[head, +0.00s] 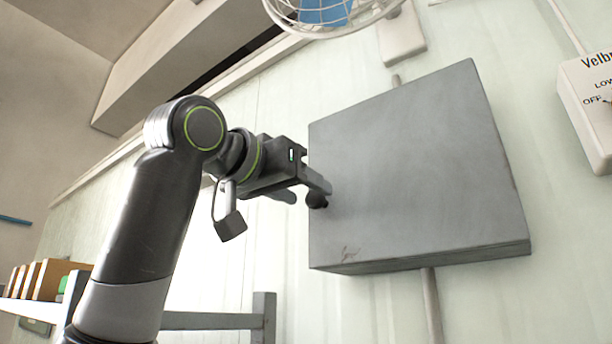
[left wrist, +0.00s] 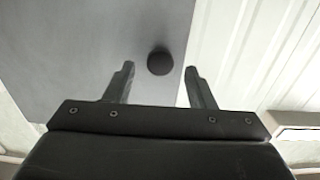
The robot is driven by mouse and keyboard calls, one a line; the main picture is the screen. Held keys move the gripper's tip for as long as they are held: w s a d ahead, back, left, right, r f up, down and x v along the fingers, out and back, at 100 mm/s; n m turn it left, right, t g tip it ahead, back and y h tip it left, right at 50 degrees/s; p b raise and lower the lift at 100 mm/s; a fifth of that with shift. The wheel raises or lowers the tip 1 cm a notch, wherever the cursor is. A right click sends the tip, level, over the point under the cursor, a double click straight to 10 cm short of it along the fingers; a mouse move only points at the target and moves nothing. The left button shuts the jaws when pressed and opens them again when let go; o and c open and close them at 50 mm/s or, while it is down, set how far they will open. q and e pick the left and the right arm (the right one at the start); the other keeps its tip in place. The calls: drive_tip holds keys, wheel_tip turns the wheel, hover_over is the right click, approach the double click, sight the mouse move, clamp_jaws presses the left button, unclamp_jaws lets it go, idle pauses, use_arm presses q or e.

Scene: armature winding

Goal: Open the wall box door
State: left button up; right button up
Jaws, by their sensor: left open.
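The grey wall box (head: 415,170) is mounted on the pale wall, and its door looks shut. A dark round knob (head: 317,200) sits near the door's left edge. My left gripper (head: 308,190) is at that edge with its fingers close to the knob. In the left wrist view, the gripper (left wrist: 158,88) is open and the knob (left wrist: 160,61) shows just beyond the fingertips, between their lines. The door face (left wrist: 80,45) fills the left of that view. I cannot tell whether a finger touches the knob. My right gripper is not in view.
A wire-guarded fan (head: 325,15) is above the box. A switch box with lettering (head: 592,105) is on the wall at right. A conduit (head: 432,305) runs below the box. A shelf rail (head: 210,321) with small boxes (head: 50,280) is at lower left.

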use_arm(q)
drive_tip(key=shift+x, duration=0.8)
drive_tip(key=shift+c, duration=0.3)
clamp_jaws()
